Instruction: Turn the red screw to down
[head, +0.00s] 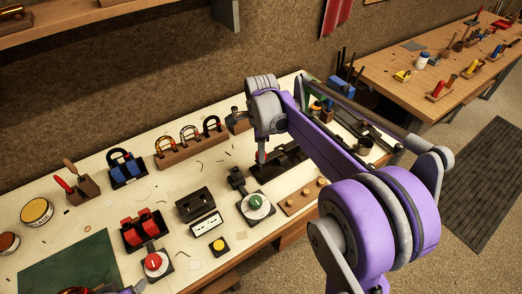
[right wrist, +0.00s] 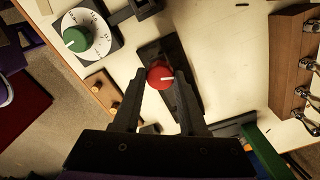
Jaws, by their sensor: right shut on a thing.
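The red screw (right wrist: 160,75) is a round red head with a short white mark, set on a dark block (right wrist: 186,85). In the right wrist view the mark points right. In the head view only a small red part (head: 261,156) shows below my gripper. My right gripper (right wrist: 160,78) points down at the screw, with its two fingers on either side of the head, shut on it. In the head view the right gripper (head: 262,150) is above the dark block, and the fingers partly hide the screw.
A green knob on a white dial (head: 256,203) stands close by, with a wooden block with brass pegs (head: 303,196) beside it. A red knob (head: 154,262) and red switches (head: 142,228) are further left. A wooden rack with horseshoe-shaped pieces (head: 190,148) stands behind.

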